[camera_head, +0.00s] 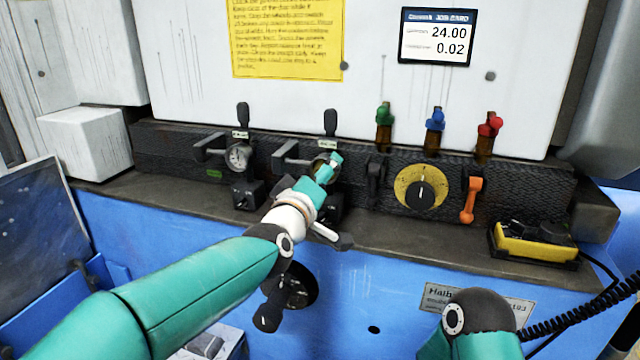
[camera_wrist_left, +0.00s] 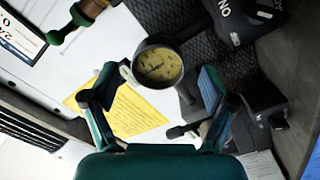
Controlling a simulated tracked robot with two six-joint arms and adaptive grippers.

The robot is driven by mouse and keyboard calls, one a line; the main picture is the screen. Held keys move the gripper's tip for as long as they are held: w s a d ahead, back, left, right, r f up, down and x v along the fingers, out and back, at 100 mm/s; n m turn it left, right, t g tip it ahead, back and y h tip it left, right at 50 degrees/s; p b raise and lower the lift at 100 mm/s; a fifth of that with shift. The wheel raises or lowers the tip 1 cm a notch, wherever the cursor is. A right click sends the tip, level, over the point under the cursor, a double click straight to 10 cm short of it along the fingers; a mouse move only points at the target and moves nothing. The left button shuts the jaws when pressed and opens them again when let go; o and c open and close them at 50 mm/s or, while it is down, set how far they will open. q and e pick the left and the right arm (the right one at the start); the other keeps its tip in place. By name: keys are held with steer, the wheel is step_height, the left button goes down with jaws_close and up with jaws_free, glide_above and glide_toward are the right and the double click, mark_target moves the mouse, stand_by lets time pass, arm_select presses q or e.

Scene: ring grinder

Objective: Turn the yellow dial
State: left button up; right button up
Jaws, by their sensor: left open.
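The yellow dial (camera_head: 404,188) is a round yellow plate with a black knob (camera_head: 421,194), set on the dark control strip right of centre in the head view. My left gripper (camera_head: 331,168) is to the left of the dial and apart from it, in front of a gauge and lever. In the left wrist view my left gripper (camera_wrist_left: 158,82) is open, with a round gauge (camera_wrist_left: 158,65) showing between its fingers. Nothing is held there. I cannot tell whether the fingers touch the gauge. The yellow dial is not recognisable in the wrist view. My right gripper is out of view.
Green (camera_head: 384,113), blue (camera_head: 435,118) and red (camera_head: 489,124) valve handles stand above the dial. An orange lever (camera_head: 470,200) is right of it, and a black lever (camera_head: 375,180) left. A yellow-black box (camera_head: 535,243) sits on the ledge at right.

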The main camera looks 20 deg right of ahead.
arm_select(q)
steer(key=v, duration=1.2)
steer(key=shift+f, duration=0.1)
